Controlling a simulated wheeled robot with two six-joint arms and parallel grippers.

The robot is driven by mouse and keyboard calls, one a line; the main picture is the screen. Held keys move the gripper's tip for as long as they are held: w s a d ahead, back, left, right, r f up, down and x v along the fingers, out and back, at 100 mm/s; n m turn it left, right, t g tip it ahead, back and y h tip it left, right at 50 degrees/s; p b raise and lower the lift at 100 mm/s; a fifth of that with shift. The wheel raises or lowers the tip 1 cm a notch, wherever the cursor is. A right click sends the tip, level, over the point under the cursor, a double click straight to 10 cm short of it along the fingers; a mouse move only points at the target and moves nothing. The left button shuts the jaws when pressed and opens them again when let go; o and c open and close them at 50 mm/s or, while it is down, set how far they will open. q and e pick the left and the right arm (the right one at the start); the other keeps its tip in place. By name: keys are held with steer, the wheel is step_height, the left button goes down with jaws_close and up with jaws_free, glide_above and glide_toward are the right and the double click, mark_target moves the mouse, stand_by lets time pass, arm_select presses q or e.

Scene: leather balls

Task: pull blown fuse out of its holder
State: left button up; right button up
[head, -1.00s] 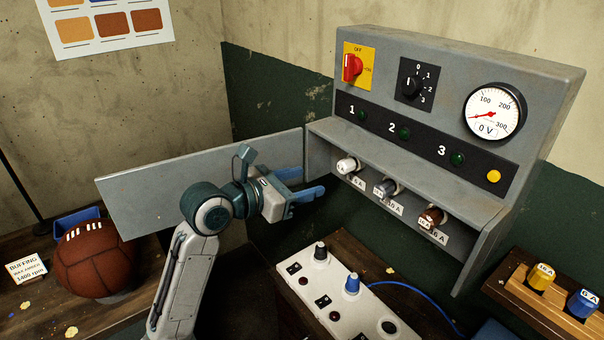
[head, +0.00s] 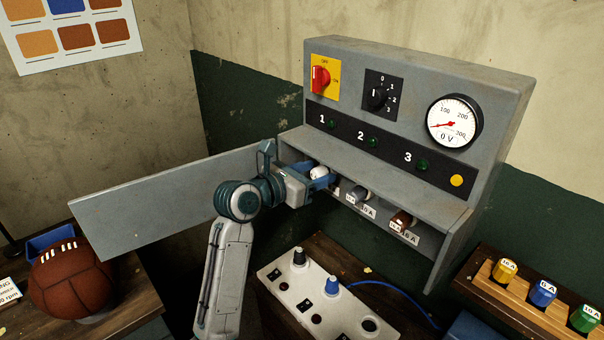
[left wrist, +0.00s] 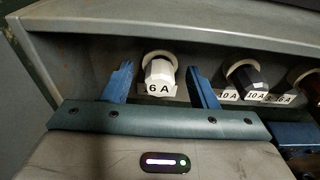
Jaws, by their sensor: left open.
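The open fuse panel (head: 404,187) is a grey cabinet with a row of three fuses in a recess. The left fuse is white (head: 319,172), over a 6 A label; it also shows in the left wrist view (left wrist: 160,74). The middle fuse is grey (head: 359,195) with a 10 A label. The right one is brown (head: 402,220). My left gripper (head: 328,178) is open at the white fuse. In the left wrist view its blue fingers (left wrist: 163,86) stand on either side of the white fuse, with gaps on both sides. My right gripper is not in view.
The cabinet's open door (head: 165,195) extends left behind my arm. A gauge (head: 452,122) reads 0 V. A red switch (head: 320,80) is above. A white test box (head: 325,295) stands below. Coloured fuses, one yellow (head: 505,271), stand in a wooden rack at right.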

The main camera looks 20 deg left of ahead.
mark_target(314, 176)
arm_select(q)
steer(key=shift+w+d, duration=0.1)
steer(key=shift+w, duration=0.1)
steer(key=c, duration=1)
steer(key=shift+c, duration=0.2)
steer(key=shift+s+p, duration=0.25)
steer(key=shift+p, duration=0.05)
steer(key=shift+f+p+v, duration=0.15)
steer(key=shift+p+v, duration=0.6)
steer(key=shift+v, duration=0.35)
steer(key=shift+f+p+v, duration=0.2)
steer(key=shift+p+v, duration=0.5)
steer(key=shift+v, duration=0.4)
